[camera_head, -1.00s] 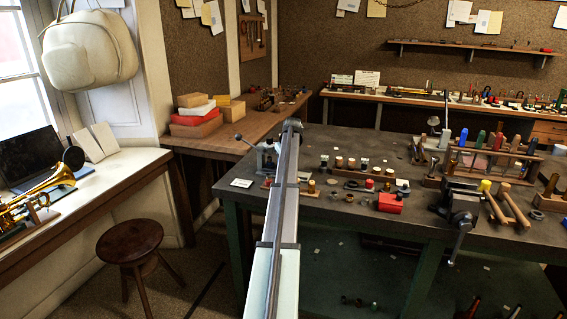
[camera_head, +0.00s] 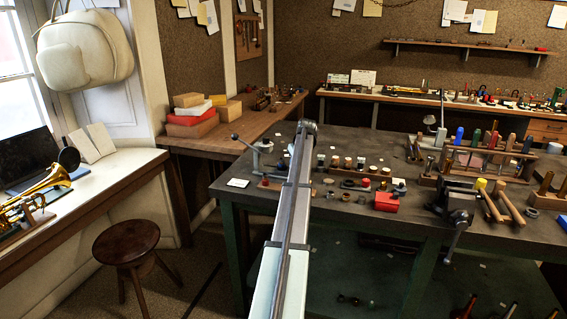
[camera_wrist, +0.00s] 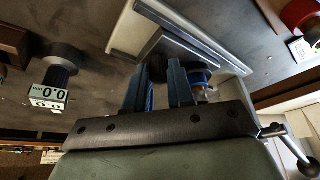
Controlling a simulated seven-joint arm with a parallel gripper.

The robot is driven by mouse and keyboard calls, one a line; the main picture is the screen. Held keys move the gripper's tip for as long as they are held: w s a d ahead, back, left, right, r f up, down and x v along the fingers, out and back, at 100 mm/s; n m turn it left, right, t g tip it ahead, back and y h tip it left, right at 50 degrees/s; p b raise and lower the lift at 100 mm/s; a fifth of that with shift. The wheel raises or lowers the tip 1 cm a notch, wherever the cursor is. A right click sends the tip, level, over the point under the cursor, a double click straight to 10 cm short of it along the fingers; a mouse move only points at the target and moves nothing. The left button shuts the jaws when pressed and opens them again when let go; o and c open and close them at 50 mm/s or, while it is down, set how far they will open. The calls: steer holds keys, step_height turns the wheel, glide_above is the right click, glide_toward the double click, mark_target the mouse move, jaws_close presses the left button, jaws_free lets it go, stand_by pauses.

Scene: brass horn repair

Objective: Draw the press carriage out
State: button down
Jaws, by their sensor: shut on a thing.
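In the wrist view my gripper (camera_wrist: 161,70) has its two blue fingers shut on a small dark part, mostly hidden between them. A dark block (camera_wrist: 180,47) lies just beyond the fingertips, against a pale grey metal frame (camera_wrist: 205,42). I cannot tell the carriage's outline from the grip. A steel lever (camera_wrist: 291,146) shows at the lower right. In the head view the press (camera_head: 266,148) stands at the left end of the dark bench, with its lever (camera_head: 249,143) up to the left. My arm hides the gripper and part of the press there.
A white card (camera_head: 238,183) lies at the bench's front left. Small parts stand right of my arm, with a red box (camera_head: 387,201), a vise (camera_head: 457,205) and a tool rack (camera_head: 485,160) farther right. A wooden stool (camera_head: 127,243) stands on the floor at left.

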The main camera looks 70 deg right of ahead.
steer(key=shift+s, duration=1.7)
steer(key=c, duration=1)
jaws_free()
steer(key=shift+r, duration=0.1)
steer(key=v, duration=1.3)
steer(key=shift+s+a+r, duration=0.1)
steer(key=shift+a+r, duration=0.05)
steer(key=shift+r, duration=0.15)
